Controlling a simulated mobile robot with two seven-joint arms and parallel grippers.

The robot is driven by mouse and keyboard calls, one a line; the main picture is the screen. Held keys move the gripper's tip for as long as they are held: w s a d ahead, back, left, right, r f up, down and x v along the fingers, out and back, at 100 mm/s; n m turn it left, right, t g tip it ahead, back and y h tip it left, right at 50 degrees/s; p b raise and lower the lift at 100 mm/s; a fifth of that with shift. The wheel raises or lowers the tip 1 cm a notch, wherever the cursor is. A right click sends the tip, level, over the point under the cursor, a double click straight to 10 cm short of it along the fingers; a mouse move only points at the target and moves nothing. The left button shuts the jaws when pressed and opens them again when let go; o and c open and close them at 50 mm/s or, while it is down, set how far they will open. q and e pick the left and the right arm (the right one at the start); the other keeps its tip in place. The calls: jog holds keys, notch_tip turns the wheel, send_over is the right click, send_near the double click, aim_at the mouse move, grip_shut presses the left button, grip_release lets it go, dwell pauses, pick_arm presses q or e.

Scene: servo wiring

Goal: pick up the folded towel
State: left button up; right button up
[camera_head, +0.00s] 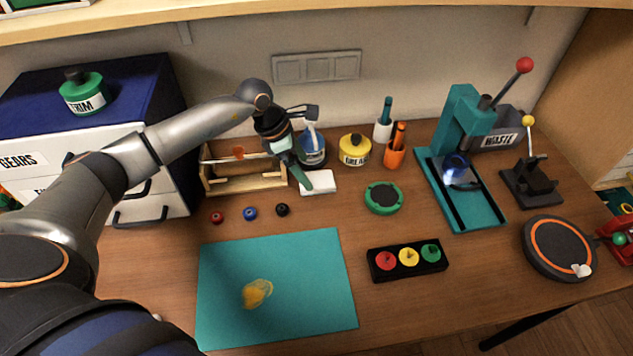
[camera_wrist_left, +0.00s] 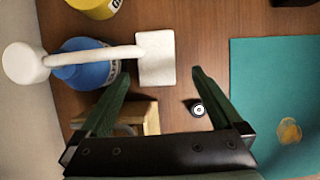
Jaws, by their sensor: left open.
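The folded towel (camera_head: 319,182) is a small flat white square on the table, just right of the wooden tool caddy (camera_head: 245,187). It also shows in the left wrist view (camera_wrist_left: 157,60), ahead of and between the two fingertips. My left gripper (camera_head: 300,178) is open and empty, with green fingers. In the head view one finger shows at the towel's left edge; the other cannot be made out clearly. The gripper's height above the towel is hard to tell. The white spout of the blue pump bottle (camera_wrist_left: 82,70) reaches to the towel's edge in the wrist view. My right gripper is not in view.
The yellow grease pot (camera_head: 355,150) stands behind the towel to the right. Small red, blue and black wheels (camera_head: 282,210) lie in front of the caddy. The teal mat (camera_head: 310,290) with a yellow stain lies in front. A green round dish (camera_head: 382,198) is to the right.

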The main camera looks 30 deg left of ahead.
aim_at(317, 183)
pick_arm(q)
jog(key=b+x, duration=0.2)
jog(key=x, duration=0.1)
jog(key=a+b+x, duration=0.1)
jog(key=x, duration=0.1)
jog(key=shift+d+f, duration=0.1)
jog(key=shift+f, duration=0.1)
jog(key=shift+r, duration=0.1)
jog(key=shift+c, duration=0.4)
jog(key=c, duration=1.2)
